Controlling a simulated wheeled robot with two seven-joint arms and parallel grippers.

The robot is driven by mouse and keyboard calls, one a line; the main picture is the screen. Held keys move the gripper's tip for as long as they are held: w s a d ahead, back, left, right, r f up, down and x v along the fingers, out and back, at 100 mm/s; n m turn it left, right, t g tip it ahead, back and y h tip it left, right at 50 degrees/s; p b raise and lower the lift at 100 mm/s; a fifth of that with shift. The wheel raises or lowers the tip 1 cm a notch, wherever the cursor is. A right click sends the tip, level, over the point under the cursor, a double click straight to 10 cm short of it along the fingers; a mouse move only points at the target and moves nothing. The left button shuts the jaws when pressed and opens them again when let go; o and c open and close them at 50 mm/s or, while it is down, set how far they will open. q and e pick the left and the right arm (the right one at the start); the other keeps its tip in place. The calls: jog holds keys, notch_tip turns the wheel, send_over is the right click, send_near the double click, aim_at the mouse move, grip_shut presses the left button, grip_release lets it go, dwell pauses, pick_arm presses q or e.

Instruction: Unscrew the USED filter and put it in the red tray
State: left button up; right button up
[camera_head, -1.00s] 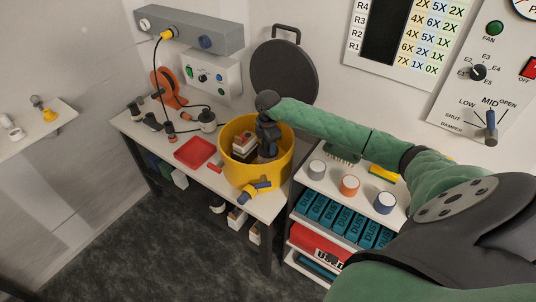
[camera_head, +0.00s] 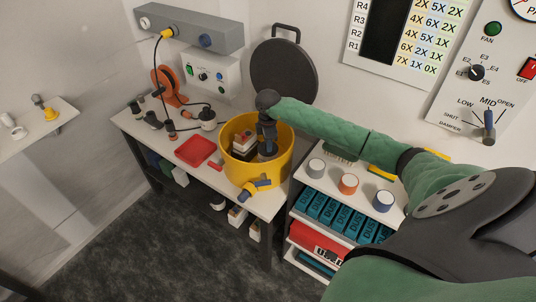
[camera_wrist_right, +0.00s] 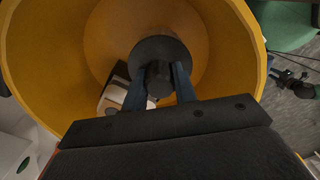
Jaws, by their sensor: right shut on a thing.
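The red tray (camera_head: 195,151) lies flat on the bench, left of the yellow drum (camera_head: 236,166), and looks empty. My right gripper (camera_head: 267,147) reaches down into the open drum. In the right wrist view its fingers (camera_wrist_right: 159,84) are shut on a dark round filter (camera_wrist_right: 160,50) standing near the middle of the drum. I cannot read any mark on this filter, nor tell whether its thread is engaged. My left gripper is not in view.
A white-and-dark block (camera_head: 243,143) sits in the drum beside the gripper. A round dark lid (camera_head: 284,72) leans on the wall behind. A blue-and-yellow valve (camera_head: 255,187) is at the drum's front. Capped canisters (camera_head: 348,184) stand on the right shelf.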

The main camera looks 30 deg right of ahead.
jog(key=shift+f+n+b, duration=0.15)
jog(key=shift+n+b, duration=0.55)
jog(key=shift+n, duration=0.3)
jog(key=n+b, duration=0.3)
jog(key=n, duration=0.2)
jog(key=n+b, duration=0.4)
jog(key=n, duration=0.2)
jog(key=shift+n, duration=0.4)
jog(key=n+b, duration=0.5)
jog(key=n, duration=0.2)
jog(key=n+b, duration=0.3)
jog(key=n, duration=0.2)
jog(key=shift+r+n+b, duration=0.25)
jog(key=shift+n+b, duration=0.05)
jog(key=shift+n, duration=0.5)
